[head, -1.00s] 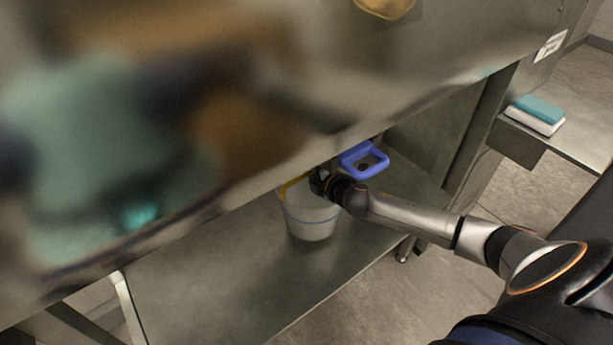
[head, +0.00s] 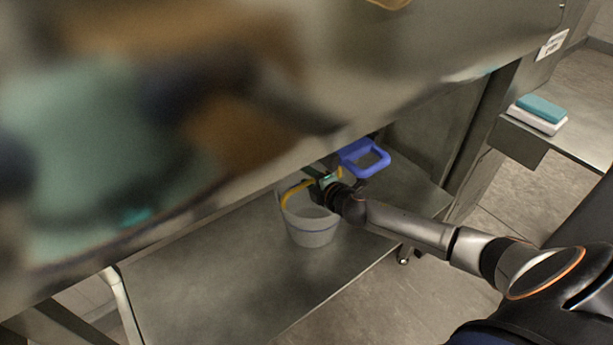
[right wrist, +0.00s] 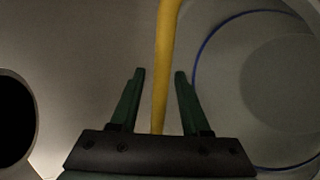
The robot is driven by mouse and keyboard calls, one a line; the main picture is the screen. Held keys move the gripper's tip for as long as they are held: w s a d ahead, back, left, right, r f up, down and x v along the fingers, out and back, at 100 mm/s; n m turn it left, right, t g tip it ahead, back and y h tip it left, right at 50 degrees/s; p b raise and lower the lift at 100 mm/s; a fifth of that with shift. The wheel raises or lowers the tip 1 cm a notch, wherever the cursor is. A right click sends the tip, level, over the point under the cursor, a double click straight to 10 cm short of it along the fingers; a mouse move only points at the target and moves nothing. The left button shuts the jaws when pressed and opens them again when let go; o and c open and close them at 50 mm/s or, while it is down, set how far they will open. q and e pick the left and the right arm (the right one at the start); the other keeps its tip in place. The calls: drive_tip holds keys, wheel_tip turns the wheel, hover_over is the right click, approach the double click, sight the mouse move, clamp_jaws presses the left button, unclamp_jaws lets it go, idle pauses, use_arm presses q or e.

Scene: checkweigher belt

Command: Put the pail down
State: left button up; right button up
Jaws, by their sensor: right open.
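The pail (head: 313,233) is whitish with a blue band near its rim and a yellow handle (head: 294,190). It stands upright on the lower metal shelf (head: 215,285), under the upper work surface. My right gripper (head: 322,180) is at the handle, above the pail's rim. In the right wrist view the two green fingers (right wrist: 158,88) are apart, with the yellow handle (right wrist: 164,60) running between them and a gap on each side. The pail's inside (right wrist: 230,80) shows at the right there. My left gripper is not in view.
A teal and white stack (head: 540,112) lies on a side ledge at the right. The shelf left of the pail is clear. The near upper surface is blurred.

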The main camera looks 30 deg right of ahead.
use_arm(q)
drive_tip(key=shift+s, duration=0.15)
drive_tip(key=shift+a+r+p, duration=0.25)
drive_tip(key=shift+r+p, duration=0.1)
drive_tip(key=shift+p, duration=0.55)
use_arm(e)
drive_tip(key=v, duration=1.2)
drive_tip(key=shift+r, duration=0.2)
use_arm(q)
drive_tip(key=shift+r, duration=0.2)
